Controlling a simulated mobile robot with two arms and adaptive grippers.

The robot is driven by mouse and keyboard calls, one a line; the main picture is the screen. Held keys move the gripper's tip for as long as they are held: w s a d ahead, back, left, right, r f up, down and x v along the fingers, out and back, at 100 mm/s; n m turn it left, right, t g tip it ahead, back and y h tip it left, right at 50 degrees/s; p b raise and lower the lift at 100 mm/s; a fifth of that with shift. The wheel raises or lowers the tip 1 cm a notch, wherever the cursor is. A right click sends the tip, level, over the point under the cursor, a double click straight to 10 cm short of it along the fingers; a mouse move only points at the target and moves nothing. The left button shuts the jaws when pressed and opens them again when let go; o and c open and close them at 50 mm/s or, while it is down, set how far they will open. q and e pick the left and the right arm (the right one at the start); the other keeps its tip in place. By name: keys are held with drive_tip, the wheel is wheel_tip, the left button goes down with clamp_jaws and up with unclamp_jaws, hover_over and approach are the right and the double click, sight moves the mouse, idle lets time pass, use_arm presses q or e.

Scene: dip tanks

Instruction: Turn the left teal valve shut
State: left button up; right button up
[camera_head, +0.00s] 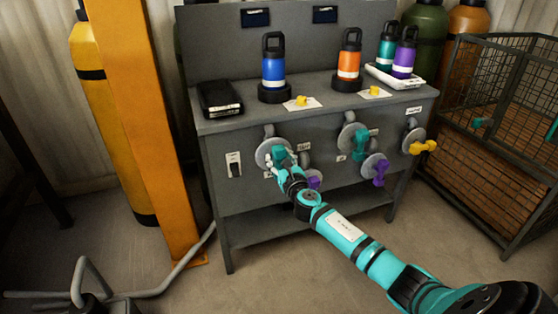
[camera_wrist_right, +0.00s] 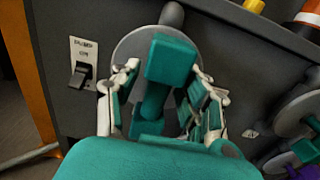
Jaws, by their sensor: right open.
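The left teal valve (camera_head: 278,152) sits on the bench's front panel, with a round grey plate behind its teal handle. In the right wrist view its handle (camera_wrist_right: 172,58) stands roughly upright. My right gripper (camera_head: 284,166) reaches the valve. In the wrist view the fingers of this gripper (camera_wrist_right: 166,78) are open, one on each side of the handle, and I see gaps between them and it. The teal palm hides the handle's lower part. A second teal valve (camera_head: 361,143) is further right on the panel. My left gripper is not in view.
Purple valves (camera_head: 379,172) and a yellow valve (camera_head: 424,147) share the panel. A switch (camera_head: 233,164) is left of the left teal valve. Blue (camera_head: 273,66) and orange (camera_head: 348,62) bottles stand on the bench. An orange post (camera_head: 155,130) and a wire cage (camera_head: 500,115) flank it.

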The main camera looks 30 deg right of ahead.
clamp_jaws()
drive_tip(key=shift+f, duration=0.1)
idle(0.4)
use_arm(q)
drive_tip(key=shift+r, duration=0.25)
use_arm(e)
drive_tip(key=shift+m, duration=0.5)
